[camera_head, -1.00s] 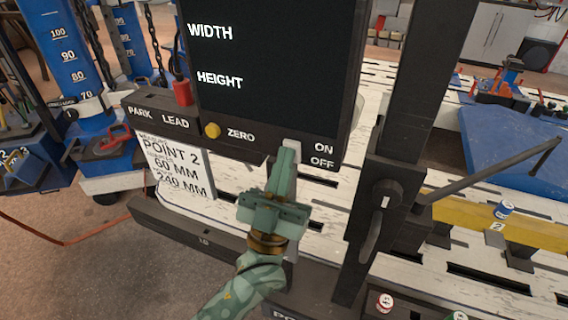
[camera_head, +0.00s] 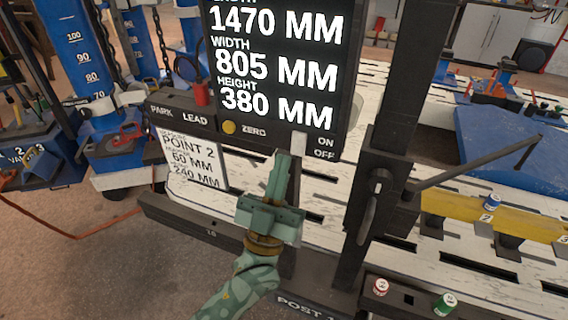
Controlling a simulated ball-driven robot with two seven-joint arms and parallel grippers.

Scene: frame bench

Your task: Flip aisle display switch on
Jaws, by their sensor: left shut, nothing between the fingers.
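The display (camera_head: 275,65) is lit and reads 1470 MM, width 805 MM and height 380 MM. Its switch (camera_head: 298,142) is a pale rocker on the lower bezel, left of the ON and OFF labels. It sits high, level with ON. My left gripper (camera_head: 284,158) is shut and empty. Its fingertips are just below and left of the switch, seemingly a little apart from it. My right gripper is not in view.
A yellow zero button (camera_head: 229,127) and a red lead plug (camera_head: 201,93) are left of the switch. A dark upright post (camera_head: 392,130) stands close on the right. A white sign (camera_head: 195,163) hangs below the display.

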